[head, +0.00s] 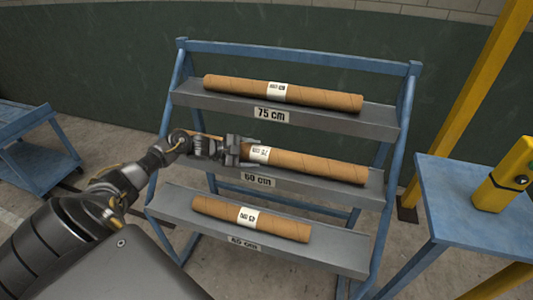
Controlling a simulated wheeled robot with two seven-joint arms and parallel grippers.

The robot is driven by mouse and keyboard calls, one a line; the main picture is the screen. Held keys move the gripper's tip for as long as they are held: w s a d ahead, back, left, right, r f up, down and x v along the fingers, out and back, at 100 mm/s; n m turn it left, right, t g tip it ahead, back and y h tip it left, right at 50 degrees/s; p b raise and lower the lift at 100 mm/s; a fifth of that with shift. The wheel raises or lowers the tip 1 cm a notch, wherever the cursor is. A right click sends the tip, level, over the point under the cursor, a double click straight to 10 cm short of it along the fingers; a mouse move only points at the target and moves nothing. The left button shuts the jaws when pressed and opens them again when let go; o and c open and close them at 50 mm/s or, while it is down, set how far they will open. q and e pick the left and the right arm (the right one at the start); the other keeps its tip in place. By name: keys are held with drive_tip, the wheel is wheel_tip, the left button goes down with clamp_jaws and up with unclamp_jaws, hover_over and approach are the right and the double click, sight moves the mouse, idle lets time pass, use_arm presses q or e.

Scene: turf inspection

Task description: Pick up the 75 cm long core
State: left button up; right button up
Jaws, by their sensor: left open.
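The 75 cm core (325,98) is a long brown cardboard tube with a white label. It lies on the top shelf (378,124) of a blue-framed rack, above a "75 cm" plate (271,115). My left gripper (254,149) is open in front of the middle shelf, below the 75 cm core and apart from it. It overlaps the left part of the middle core (320,167) in the picture; whether it touches that core I cannot tell. My right gripper does not show.
A shorter core (285,228) lies on the bottom shelf (327,261). A blue table (468,208) with a yellow device (502,187) stands at the right, near a yellow post (470,95). A blue cart (30,140) stands at the left.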

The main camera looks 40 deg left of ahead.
sight(255, 151)
use_arm(q)
drive_tip(key=shift+x, duration=0.8)
drive_tip(key=shift+s+a+f, duration=0.1)
drive_tip(key=shift+a, duration=0.05)
drive_tip(key=shift+c, duration=1.1)
drive_tip(key=c, duration=1)
drive_tip(key=shift+r, duration=0.25)
wheel_tip(255, 151, up, 10)
drive_tip(key=shift+f+b, duration=0.1)
drive_tip(key=shift+b, duration=0.45)
